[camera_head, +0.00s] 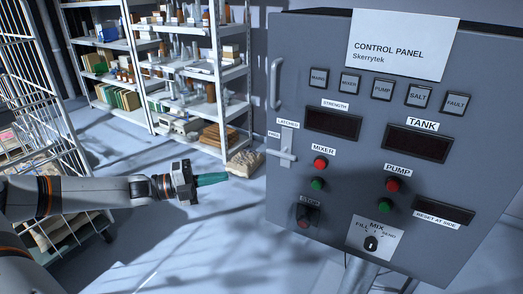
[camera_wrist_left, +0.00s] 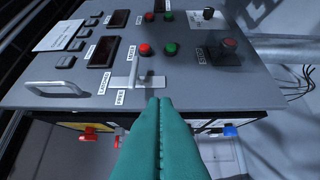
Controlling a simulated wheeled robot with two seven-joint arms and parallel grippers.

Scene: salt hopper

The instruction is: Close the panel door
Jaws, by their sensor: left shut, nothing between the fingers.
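The grey control panel door (camera_head: 350,175) fills the right of the head view, its labelled face turned towards me. It also shows in the left wrist view (camera_wrist_left: 190,75). A pale bar handle (camera_head: 275,83) is on its left edge, and the wrist view shows this handle (camera_wrist_left: 65,88) too. Below it is a light grey latch lever (camera_head: 285,150), also in the wrist view (camera_wrist_left: 132,75). My left gripper (camera_head: 224,179) has teal fingers, shut and empty. It is left of the door's edge, lower than the latch, apparently without contact. My right gripper is out of view.
In the wrist view, red parts (camera_wrist_left: 90,134) and a blue part (camera_wrist_left: 231,130) show beyond the door's edge. A wire cage cart (camera_head: 40,120) stands at left and shelves (camera_head: 195,80) behind. A pale sack (camera_head: 244,163) lies on the floor near the shelves.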

